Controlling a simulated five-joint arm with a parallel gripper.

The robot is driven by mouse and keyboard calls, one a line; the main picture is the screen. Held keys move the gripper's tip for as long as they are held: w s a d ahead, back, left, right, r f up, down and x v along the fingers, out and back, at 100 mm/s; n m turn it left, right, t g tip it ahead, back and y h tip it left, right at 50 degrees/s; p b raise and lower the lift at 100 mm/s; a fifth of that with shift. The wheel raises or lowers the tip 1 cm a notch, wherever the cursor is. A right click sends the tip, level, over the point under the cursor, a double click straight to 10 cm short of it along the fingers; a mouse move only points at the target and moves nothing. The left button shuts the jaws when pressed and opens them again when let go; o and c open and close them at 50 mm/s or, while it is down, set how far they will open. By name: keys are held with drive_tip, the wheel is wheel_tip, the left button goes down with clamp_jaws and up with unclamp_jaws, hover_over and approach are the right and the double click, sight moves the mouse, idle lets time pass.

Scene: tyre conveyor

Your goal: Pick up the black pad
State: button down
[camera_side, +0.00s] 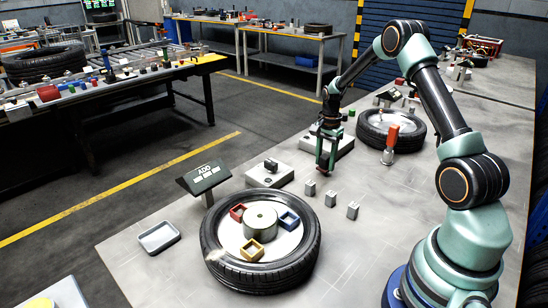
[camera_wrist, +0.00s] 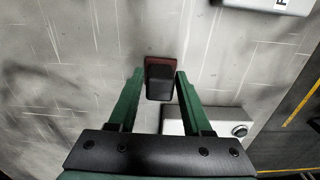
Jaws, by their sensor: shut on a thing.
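The black pad (camera_wrist: 159,84) is a small dark block with a reddish rim at its far edge in the wrist view. It sits between the two green fingertips of my gripper (camera_wrist: 159,78), which are shut on it. In the side view my gripper (camera_side: 325,163) points down over the grey worktop, behind the small grey blocks. The pad is hard to make out there among the dark fingers. I cannot tell whether it touches the worktop.
A tyre (camera_side: 213,238) with red, blue and yellow trays around a grey hub lies in front. A second tyre (camera_side: 420,138) with an orange-handled tool is to the right.

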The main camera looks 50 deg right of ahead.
sight(326, 156)
wheel_tip(326, 156, up, 18)
drive_tip(key=shift+r, duration=0.25)
